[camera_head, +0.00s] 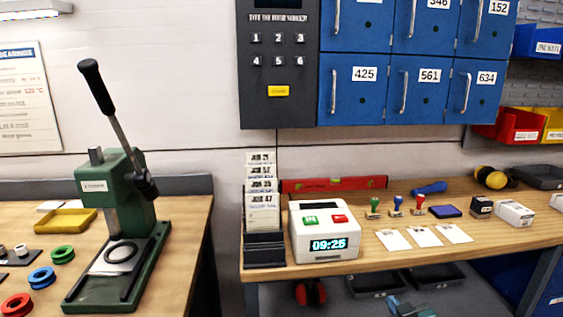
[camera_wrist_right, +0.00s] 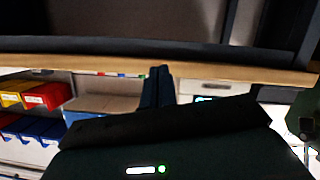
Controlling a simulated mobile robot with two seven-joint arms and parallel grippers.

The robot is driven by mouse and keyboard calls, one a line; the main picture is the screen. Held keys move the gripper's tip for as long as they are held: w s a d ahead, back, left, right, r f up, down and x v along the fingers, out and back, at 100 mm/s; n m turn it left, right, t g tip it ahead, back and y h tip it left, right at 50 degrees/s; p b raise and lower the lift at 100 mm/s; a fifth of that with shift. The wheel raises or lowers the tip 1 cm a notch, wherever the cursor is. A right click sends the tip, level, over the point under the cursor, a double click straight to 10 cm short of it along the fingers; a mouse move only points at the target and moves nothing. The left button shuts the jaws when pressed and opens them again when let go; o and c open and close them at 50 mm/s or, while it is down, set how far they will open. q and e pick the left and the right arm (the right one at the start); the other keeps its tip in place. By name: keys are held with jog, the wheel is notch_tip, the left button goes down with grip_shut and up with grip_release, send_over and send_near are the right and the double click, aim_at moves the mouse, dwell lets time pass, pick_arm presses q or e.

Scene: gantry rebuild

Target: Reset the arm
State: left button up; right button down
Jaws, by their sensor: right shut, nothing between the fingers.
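My right gripper (camera_head: 405,306) shows only as a small blue-grey piece at the bottom edge of the head view, in front of the right bench and below its top. In the right wrist view its two dark fingers (camera_wrist_right: 158,86) are together with nothing between them. My left gripper is in neither view. A green hand press (camera_head: 122,200) stands on the left bench. No gripper is near the press. A black ring (camera_head: 121,253) lies on its base.
The right bench (camera_head: 385,262) carries a card rack (camera_head: 264,250), a white time clock (camera_head: 323,232), stamps and white cards. Blue lockers (camera_head: 353,88) hang above. Black trays (camera_head: 434,276) and red ear muffs (camera_head: 311,292) are under the bench. A gap separates the benches.

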jog(key=s+a+f+g+y, duration=0.1)
jog(key=s+a+f, duration=0.2)
jog(key=s, duration=0.6)
jog(key=s+a+f+g, duration=0.1)
jog(key=s+a+f, duration=0.2)
jog(key=s, duration=0.6)
jog(key=s+a+f+g+y, duration=0.1)
jog(key=s+a+f, duration=0.3)
jog(key=s, duration=0.5)
jog(key=shift+s+a+m+g+y, duration=0.35)
jog(key=shift+a+g, duration=0.25)
jog(key=shift+a, duration=0.4)
